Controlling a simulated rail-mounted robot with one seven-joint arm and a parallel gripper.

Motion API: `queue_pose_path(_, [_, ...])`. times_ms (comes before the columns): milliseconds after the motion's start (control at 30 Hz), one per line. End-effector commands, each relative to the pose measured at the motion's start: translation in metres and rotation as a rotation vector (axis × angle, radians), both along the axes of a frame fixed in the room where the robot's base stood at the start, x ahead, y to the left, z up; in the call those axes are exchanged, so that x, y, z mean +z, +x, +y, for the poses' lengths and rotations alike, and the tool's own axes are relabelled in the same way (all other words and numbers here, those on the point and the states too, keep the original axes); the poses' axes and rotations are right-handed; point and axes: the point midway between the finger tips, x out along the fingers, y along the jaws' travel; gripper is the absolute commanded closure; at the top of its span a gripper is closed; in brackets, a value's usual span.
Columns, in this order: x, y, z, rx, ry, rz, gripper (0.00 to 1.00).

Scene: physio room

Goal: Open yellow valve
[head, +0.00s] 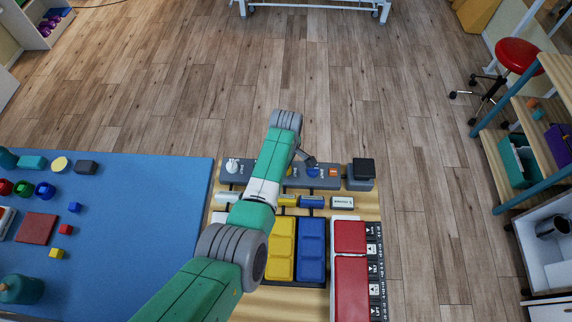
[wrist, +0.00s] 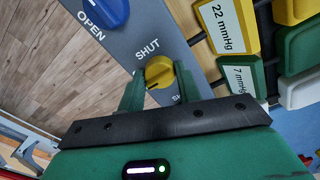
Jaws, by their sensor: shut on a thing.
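The yellow valve (wrist: 160,70) is a small round knob on a grey panel (wrist: 128,45) in the wrist view. My gripper (wrist: 160,88) is shut on it, with one green finger on each side. The word SHUT is printed beside the knob. A dark mark shows on the knob's lower left edge, and a second label below it is partly hidden by a finger. In the head view my arm reaches over the grey panel (head: 238,178); my fingers and their hold on the knob cannot be made out there.
A blue knob (wrist: 104,10) with the word OPEN beside it is close by. Labelled blocks reading 22 mmHg (wrist: 222,24) and 7 mmHg (wrist: 238,78) lie beside the panel. Yellow, blue and red pads (head: 350,285) are nearer me. A blue mat (head: 130,215) with small objects is left.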

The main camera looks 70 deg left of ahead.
Motion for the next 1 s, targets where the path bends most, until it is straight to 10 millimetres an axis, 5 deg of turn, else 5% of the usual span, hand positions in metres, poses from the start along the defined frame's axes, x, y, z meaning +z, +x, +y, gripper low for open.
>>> queue_pose_path(200, [0.001, 0.000, 0.000, 0.002, 0.001, -0.001, 0.89])
queue_pose_path(233, [0.001, 0.000, 0.000, 0.002, 0.001, -0.001, 0.64])
queue_pose_path(333, [0.001, 0.000, 0.000, 0.001, 0.000, 0.000, 0.45])
queue_pose_path(633, [0.004, 0.000, 0.000, 0.000, 0.001, -0.001, 0.45])
queue_pose_path(1000, [0.070, 0.000, 0.000, 0.001, 0.001, -0.001, 0.45])
